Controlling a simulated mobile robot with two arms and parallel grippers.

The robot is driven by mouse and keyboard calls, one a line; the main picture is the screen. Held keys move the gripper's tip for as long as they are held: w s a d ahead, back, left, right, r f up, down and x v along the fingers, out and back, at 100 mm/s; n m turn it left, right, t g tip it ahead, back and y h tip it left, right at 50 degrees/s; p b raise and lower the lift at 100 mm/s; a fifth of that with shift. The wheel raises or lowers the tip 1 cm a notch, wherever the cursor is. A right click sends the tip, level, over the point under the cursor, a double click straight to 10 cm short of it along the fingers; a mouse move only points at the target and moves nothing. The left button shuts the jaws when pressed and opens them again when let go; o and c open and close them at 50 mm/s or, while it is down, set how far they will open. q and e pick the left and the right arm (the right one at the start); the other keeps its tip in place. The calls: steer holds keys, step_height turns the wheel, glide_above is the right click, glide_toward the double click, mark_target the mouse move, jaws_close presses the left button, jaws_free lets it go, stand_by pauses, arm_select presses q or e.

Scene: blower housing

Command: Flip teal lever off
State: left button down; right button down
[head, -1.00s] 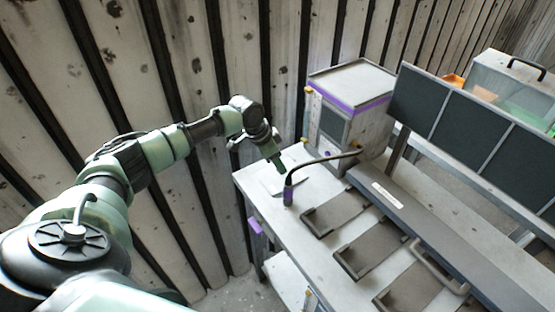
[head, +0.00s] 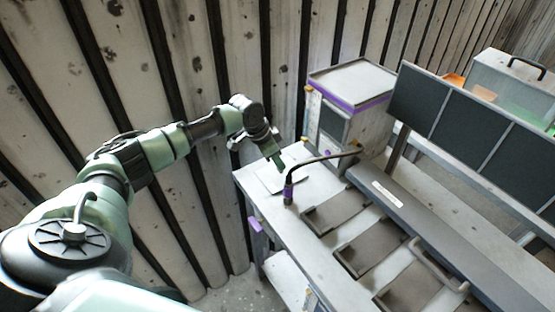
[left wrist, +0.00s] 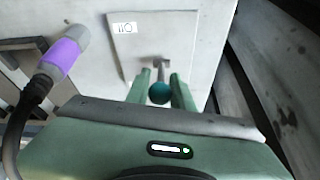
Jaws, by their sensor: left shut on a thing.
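The teal lever (left wrist: 159,93) shows in the left wrist view as a round teal knob on a short grey metal stem, mounted on a light plate (left wrist: 128,58) with a small white label. My left gripper (left wrist: 161,88) has its two green fingers on either side of the knob and is shut on it. In the head view my left gripper (head: 277,162) is above the far left corner of the workbench, over the plate (head: 270,181). The lever itself is hidden or too small to tell there. My right gripper is not in view.
A black gooseneck with a purple-banded end (head: 289,193) stands close to the right of my left gripper; it also shows in the left wrist view (left wrist: 62,57). A grey box with a purple stripe (head: 348,105) stands behind. Dark trays (head: 335,211) line the workbench (head: 285,232).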

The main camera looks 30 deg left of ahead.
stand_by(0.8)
arm_select(q)
steer(key=shift+s+a+f+t, duration=0.1)
steer(key=shift+s+a+t, duration=0.1)
steer(key=shift+t, duration=0.1)
steer(key=shift+s+f+t+h+b, duration=0.25)
steer(key=shift+s+t+h+b, duration=0.15)
steer(key=shift+t+b, duration=0.15)
steer(key=shift+s+a+f+t+h+b, duration=0.2)
steer(key=shift+t+h+b, duration=0.1)
steer(key=shift+t+b, duration=0.45)
steer(key=shift+r+t, duration=0.2)
steer(key=shift+t, duration=0.1)
steer(key=shift+d, duration=0.1)
